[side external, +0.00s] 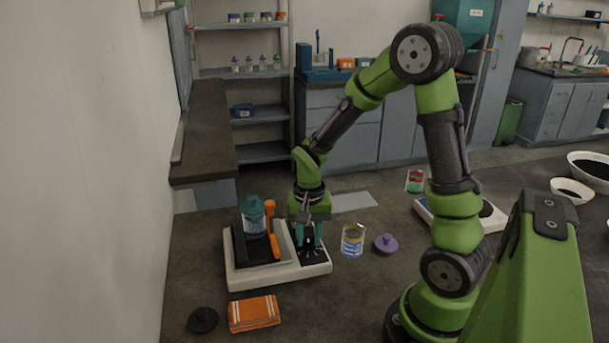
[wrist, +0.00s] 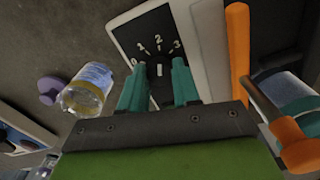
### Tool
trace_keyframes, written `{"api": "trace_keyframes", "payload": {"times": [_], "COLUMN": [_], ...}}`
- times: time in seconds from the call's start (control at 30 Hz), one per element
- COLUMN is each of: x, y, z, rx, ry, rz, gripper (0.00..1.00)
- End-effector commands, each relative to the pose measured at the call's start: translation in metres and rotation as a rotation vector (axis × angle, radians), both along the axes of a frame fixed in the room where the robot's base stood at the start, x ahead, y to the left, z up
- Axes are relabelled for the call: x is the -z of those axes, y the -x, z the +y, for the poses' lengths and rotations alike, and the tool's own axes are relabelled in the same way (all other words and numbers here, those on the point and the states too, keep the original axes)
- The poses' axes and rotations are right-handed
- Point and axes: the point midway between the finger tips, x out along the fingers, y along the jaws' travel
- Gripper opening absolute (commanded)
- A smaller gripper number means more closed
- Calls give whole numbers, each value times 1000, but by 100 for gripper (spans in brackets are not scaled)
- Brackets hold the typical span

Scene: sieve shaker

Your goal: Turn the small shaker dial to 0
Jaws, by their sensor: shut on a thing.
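The small shaker (side external: 250,281) is a pale base with a black dial panel (side external: 316,263) at its right end. In the wrist view the panel (wrist: 137,25) carries white marks 0 to 3. My gripper (side external: 306,246) points down over this panel. In the wrist view its teal fingers (wrist: 157,75) stand on both sides of the dark dial (wrist: 159,78), shut on it. A short white line (wrist: 159,70) between the fingertips points roughly toward 2. The fingers hide much of the dial.
A teal-lidded jar (side external: 254,219) and an orange clamp handle (side external: 273,232) stand on the shaker, close left of my gripper. A labelled jar (side external: 352,240) and purple lid (side external: 386,243) are to the right. Folded orange cloth (side external: 254,313) and a black knob-like lid (side external: 202,319) lie in front.

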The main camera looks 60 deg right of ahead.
Motion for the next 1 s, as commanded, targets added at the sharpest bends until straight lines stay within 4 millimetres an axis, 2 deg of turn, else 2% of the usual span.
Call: {"api": "trace_keyframes", "payload": {"times": [0.37,1.0], "x": [-1,-1], "y": [0,0], "z": [0,0], "rx": [-135,-722], "ry": [0,-1], "rz": [0,-1], "gripper": [1,1]}}
